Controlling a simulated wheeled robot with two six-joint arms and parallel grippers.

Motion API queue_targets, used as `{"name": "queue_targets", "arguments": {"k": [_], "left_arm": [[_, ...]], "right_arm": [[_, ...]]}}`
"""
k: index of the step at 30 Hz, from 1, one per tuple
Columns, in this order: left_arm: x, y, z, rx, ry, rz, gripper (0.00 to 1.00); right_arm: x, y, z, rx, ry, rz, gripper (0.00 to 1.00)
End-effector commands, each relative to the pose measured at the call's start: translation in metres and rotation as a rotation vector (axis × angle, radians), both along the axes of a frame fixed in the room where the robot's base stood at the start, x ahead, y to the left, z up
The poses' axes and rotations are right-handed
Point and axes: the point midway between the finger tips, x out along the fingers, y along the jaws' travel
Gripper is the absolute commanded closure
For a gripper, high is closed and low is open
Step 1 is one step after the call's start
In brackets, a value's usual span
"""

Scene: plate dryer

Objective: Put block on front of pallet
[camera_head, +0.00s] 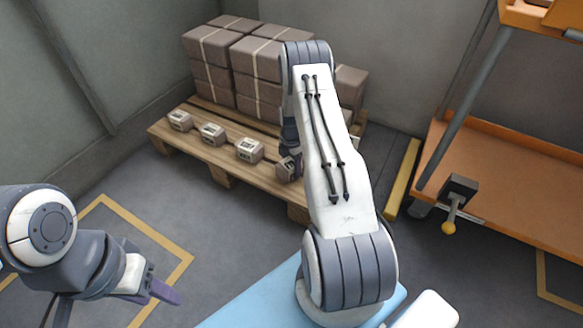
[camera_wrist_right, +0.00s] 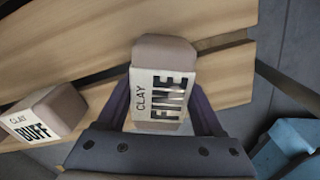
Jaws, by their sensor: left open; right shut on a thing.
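The wooden pallet (camera_head: 190,148) stands at the back, with several small labelled clay blocks in a row along its front boards. My right gripper (camera_wrist_right: 162,112) is shut on a block labelled "CLAY FINE" (camera_wrist_right: 165,65), which also shows in the head view (camera_head: 284,167). This block is at the right end of the row, over or on the pallet's front board; I cannot tell whether it touches. A "CLAY BUFF" block (camera_wrist_right: 48,115) lies to its left, and shows in the head view (camera_head: 249,150). My left gripper (camera_head: 155,285) is open and empty, low at the left.
Large strapped brown packages (camera_head: 212,50) are stacked on the pallet's rear. An orange shelf rack (camera_head: 500,165) stands at the right, with a yellow floor bar (camera_head: 403,180) beside it. The floor at front left is clear inside yellow lines.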

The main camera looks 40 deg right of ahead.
Motion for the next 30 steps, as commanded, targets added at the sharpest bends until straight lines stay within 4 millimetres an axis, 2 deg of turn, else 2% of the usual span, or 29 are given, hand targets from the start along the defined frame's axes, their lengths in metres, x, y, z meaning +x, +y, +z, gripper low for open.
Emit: {"name": "queue_targets", "arguments": {"k": [3,4,5,6,17,20,30], "left_arm": [[0.000,0.000,-0.001,0.000,0.000,0.000,0.50],[0.000,0.000,-0.001,0.000,0.000,0.000,0.50],[0.000,0.000,-0.001,0.000,0.000,0.000,0.50],[0.000,0.000,-0.001,0.000,0.000,0.000,0.50],[0.000,0.000,0.001,0.000,0.000,0.000,0.50],[0.000,0.000,0.012,0.000,0.000,0.000,0.50],[0.000,0.000,0.059,0.000,0.000,0.000,0.50]], "right_arm": [[0.001,0.000,-0.003,-0.001,-0.002,0.000,1.00],[0.000,0.000,-0.003,0.000,0.000,0.000,0.20],[0.000,0.000,-0.003,0.000,0.000,0.000,0.09],[0.000,0.000,-0.003,0.000,0.000,0.000,0.02],[0.000,0.000,0.002,0.000,0.000,0.000,0.02],[0.000,0.000,0.016,0.000,-0.001,0.000,0.02],[0.000,0.000,0.090,0.000,-0.001,0.000,0.02]]}}
